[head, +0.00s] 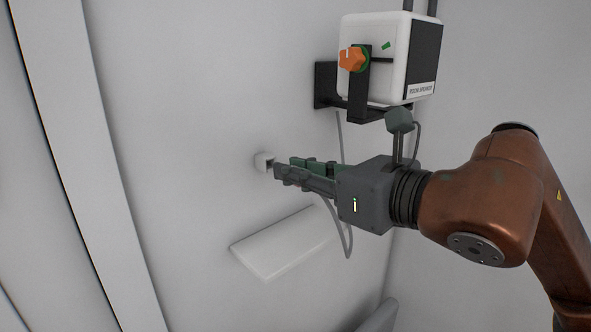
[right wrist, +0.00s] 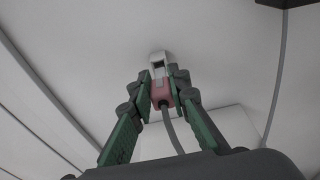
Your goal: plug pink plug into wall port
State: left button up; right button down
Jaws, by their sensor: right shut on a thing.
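My right gripper (head: 277,168) is at the wall, its fingers pointing at the white wall port (head: 263,161). In the right wrist view the gripper (right wrist: 160,80) is shut on the pink plug (right wrist: 162,93), which sits between the green-padded fingers. A grey cable (right wrist: 172,130) runs from the plug back toward the wrist. The white port (right wrist: 158,62) is straight ahead of the plug, very close to its front end. I cannot tell whether the plug's tip is inside the port. My left gripper is not in view.
A white speaker box (head: 375,55) with an orange knob hangs on a black wall bracket (head: 326,84) above my right gripper. A white shelf (head: 285,245) juts out below it. A thin cable (head: 339,135) hangs down from the bracket. The wall to the left is clear.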

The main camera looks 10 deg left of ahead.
jog(key=shift+b, duration=0.3)
dwell(0.5)
jog(key=shift+r+x, duration=0.1)
jog(key=shift+x, duration=0.7)
jog(key=shift+r+x, duration=0.15)
jog(key=shift+x, duration=0.65)
jog(key=shift+s+d, duration=0.1)
jog(key=shift+d, duration=0.05)
dwell(0.4)
jog(key=shift+s+d, duration=0.25)
jog(key=shift+d, duration=0.2)
jog(key=shift+b, duration=0.5)
dwell(0.6)
jog(key=shift+w+a+r, duration=0.1)
jog(key=shift+w+a, duration=0.3)
jog(key=shift+a, duration=0.25)
dwell(0.6)
jog(key=shift+d, duration=0.1)
jog(key=shift+s, duration=0.1)
dwell(0.3)
